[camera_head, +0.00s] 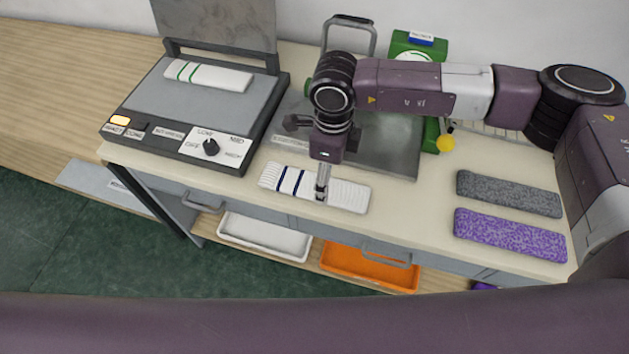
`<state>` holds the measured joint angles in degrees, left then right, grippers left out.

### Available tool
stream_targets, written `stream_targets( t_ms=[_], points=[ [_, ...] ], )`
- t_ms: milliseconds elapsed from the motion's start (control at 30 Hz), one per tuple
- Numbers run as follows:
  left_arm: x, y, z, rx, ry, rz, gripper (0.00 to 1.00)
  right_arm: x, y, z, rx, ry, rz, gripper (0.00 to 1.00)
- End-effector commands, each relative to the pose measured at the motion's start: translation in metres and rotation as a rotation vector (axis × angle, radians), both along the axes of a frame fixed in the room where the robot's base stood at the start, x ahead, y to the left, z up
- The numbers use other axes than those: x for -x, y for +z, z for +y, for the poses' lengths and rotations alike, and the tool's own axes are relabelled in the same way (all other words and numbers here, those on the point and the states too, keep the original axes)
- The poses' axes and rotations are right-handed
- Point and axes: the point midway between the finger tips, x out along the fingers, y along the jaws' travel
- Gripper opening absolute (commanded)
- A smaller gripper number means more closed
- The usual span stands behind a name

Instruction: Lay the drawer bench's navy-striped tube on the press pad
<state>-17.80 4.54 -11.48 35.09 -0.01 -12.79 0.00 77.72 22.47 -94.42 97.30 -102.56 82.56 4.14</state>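The navy-striped tube (345,195) is a flat white ribbed piece with navy bands near its left end. It lies across the front part of the cream bench top. My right gripper (322,195) comes in from the right and points down onto the tube's middle. Its fingers show edge-on, so I cannot tell whether they are closed on the tube. The press pad (190,108) is a grey slab at the left, under a raised lid. A white tube with green stripes (208,76) lies on the pad's back part. My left gripper is not in view.
The press has a control panel with a dial (210,147) and a lit orange lamp (120,120). A metal plate (390,150) and a green machine (420,45) stand behind my gripper. Grey (508,193) and purple (508,235) tubes lie right. White (265,236) and orange (370,268) trays sit below.

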Motion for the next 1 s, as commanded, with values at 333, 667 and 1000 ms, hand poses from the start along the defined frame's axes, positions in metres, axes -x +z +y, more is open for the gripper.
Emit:
stream_targets(
  t_ms=[333, 667, 1000],
  points=[
    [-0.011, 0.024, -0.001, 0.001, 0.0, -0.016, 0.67, 0.002, -0.042, -0.003, 0.0, 0.001, 0.002, 0.71],
    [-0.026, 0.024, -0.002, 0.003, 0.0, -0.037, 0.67, 0.001, -0.044, -0.002, -0.001, 0.001, 0.0, 0.61],
    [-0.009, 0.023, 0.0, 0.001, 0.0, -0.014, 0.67, 0.001, -0.044, -0.002, -0.001, 0.001, 0.0, 0.35]
  ],
)
